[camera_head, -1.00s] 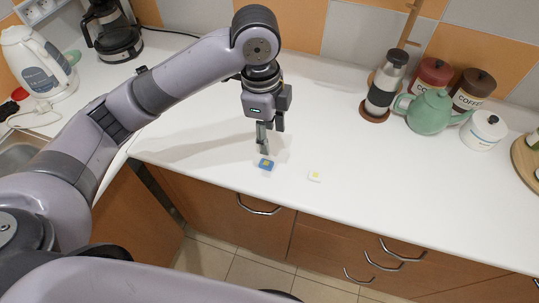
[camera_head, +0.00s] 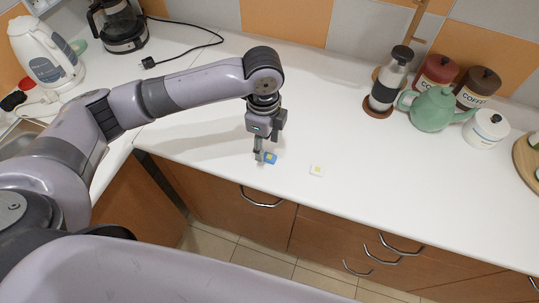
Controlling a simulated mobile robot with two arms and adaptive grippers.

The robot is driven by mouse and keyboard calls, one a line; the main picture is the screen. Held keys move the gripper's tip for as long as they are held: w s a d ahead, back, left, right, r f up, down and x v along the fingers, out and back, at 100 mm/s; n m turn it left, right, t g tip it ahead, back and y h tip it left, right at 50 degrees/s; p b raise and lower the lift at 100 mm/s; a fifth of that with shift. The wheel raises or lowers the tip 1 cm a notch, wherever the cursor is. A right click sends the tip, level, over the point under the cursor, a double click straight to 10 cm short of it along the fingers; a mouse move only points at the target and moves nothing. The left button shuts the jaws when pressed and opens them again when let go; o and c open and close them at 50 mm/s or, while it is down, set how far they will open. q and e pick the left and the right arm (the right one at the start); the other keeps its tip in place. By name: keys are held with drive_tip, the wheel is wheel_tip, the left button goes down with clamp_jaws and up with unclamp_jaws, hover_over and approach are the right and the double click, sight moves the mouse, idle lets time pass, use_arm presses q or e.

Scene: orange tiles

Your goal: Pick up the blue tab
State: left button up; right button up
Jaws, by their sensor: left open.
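The blue tab (camera_head: 271,158) is a small blue block with a yellow patch on top. It lies on the white counter near its front edge. My left gripper (camera_head: 263,157) points down at the tab, its fingers at the tab's left side and partly overlapping it in the picture. The left gripper is open. I cannot tell whether a finger touches the tab. A white tab (camera_head: 317,170) with a yellow patch lies to the right, apart from the gripper. My right gripper is not in view.
The white counter (camera_head: 400,180) is clear around the tabs. A green teapot (camera_head: 431,109), a grinder (camera_head: 388,82), canisters (camera_head: 434,72) and a white jar (camera_head: 486,128) stand at the back right. A kettle (camera_head: 45,55) and coffee maker (camera_head: 119,25) stand at the back left.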

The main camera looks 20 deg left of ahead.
sight(268, 156)
use_arm(q)
drive_tip(key=f, duration=0.1)
drive_tip(key=f+p, duration=0.1)
drive_tip(key=f, duration=0.2)
drive_tip(key=shift+w+d+f, duration=0.1)
drive_tip(key=shift+w+d, duration=0.2)
drive_tip(key=shift+f, duration=0.5)
drive_tip(key=shift+c, duration=0.6)
drive_tip(key=c, duration=0.8)
